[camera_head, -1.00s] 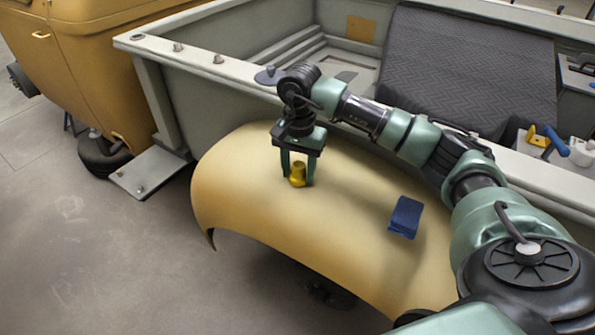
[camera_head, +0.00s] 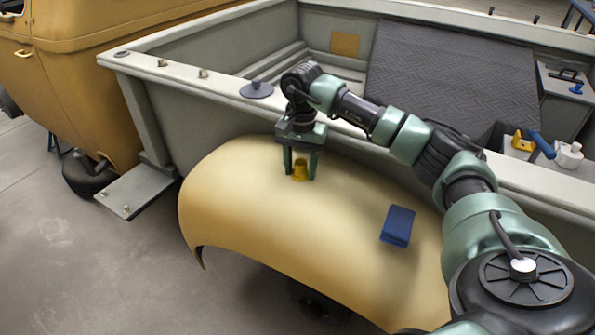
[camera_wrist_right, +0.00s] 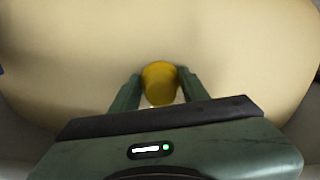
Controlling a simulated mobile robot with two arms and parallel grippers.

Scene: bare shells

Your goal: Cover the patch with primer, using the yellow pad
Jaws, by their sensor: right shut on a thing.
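My right gripper (camera_head: 301,174) is shut on the yellow pad (camera_head: 299,169), a small yellow knob-like piece, over the upper left part of the tan fender (camera_head: 240,215). In the right wrist view the pad (camera_wrist_right: 159,84) sits between the two fingers (camera_wrist_right: 160,90). The pad's underside is hidden, so I cannot tell whether it touches the fender. No patch outline stands out clearly on the tan surface; part of it is behind the gripper. My left gripper is not in view.
A blue block (camera_head: 397,226) lies on the fender to the right of my gripper. Behind is a grey truck bed (camera_head: 205,115) with a dark quilted pad (camera_head: 450,80). A yellow tool (camera_head: 522,140) and a white container (camera_head: 569,154) stand at the right. A dark disc (camera_head: 256,90) sits on the rail.

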